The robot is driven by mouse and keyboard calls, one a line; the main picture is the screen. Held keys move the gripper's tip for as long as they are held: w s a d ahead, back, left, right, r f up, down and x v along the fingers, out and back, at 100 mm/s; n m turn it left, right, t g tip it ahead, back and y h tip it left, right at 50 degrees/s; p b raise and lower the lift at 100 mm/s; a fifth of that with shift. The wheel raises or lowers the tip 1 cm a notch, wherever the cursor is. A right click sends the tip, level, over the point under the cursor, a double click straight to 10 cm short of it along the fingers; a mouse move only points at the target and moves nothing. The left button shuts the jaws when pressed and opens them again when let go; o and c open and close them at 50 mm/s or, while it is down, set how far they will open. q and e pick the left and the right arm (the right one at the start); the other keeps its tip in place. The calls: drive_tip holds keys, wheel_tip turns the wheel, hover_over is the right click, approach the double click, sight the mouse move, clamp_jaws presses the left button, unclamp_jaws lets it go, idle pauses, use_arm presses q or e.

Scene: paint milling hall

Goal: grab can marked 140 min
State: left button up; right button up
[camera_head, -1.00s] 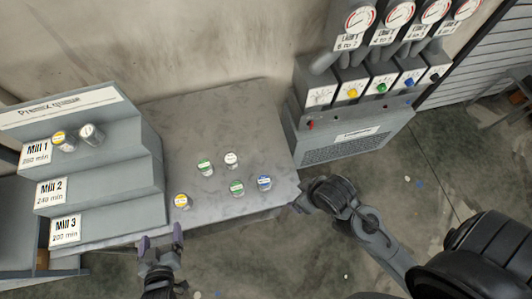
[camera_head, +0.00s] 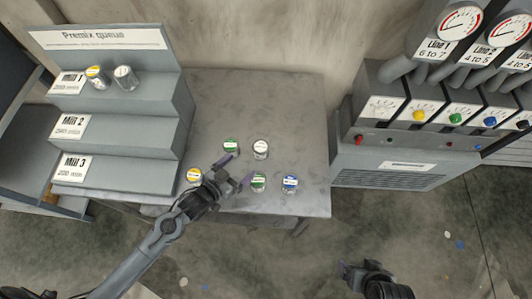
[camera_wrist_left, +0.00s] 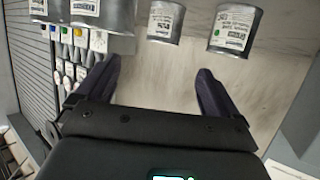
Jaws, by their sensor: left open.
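Loose cans stand on the grey table. A green-lidded can (camera_head: 231,147) and a white-lidded can (camera_head: 261,150) are at the back. A yellow-lidded can (camera_head: 194,175), a second green-lidded can (camera_head: 258,183) and a blue-lidded can (camera_head: 290,185) are nearer the front. I cannot read a 140 min marking. My left gripper (camera_head: 237,170) is open and empty, among the cans, near both green-lidded ones. In the left wrist view, labelled cans stand beyond its fingertips (camera_wrist_left: 158,72), including one with a green dot (camera_wrist_left: 233,28). My right gripper (camera_head: 350,272) is low, off the table; its jaws are unclear.
A stepped grey rack (camera_head: 150,142) marked Mill 1, Mill 2 and Mill 3 stands left, with a yellow-lidded can (camera_head: 96,77) and a white-lidded can (camera_head: 125,78) on its top step. A gauge machine (camera_head: 380,165) stands right. The table's back is clear.

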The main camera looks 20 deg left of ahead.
sight(261, 146)
use_arm(q)
drive_tip(key=shift+a+x, duration=0.15)
drive_tip(key=shift+x, duration=2.6)
drive_tip(key=shift+a+x, duration=0.1)
drive_tip(key=shift+x, duration=2.65)
drive_tip(key=shift+w+r, duration=0.15)
drive_tip(key=shift+r, duration=0.05)
drive_tip(key=c, duration=1.3)
drive_tip(key=shift+r, duration=0.1)
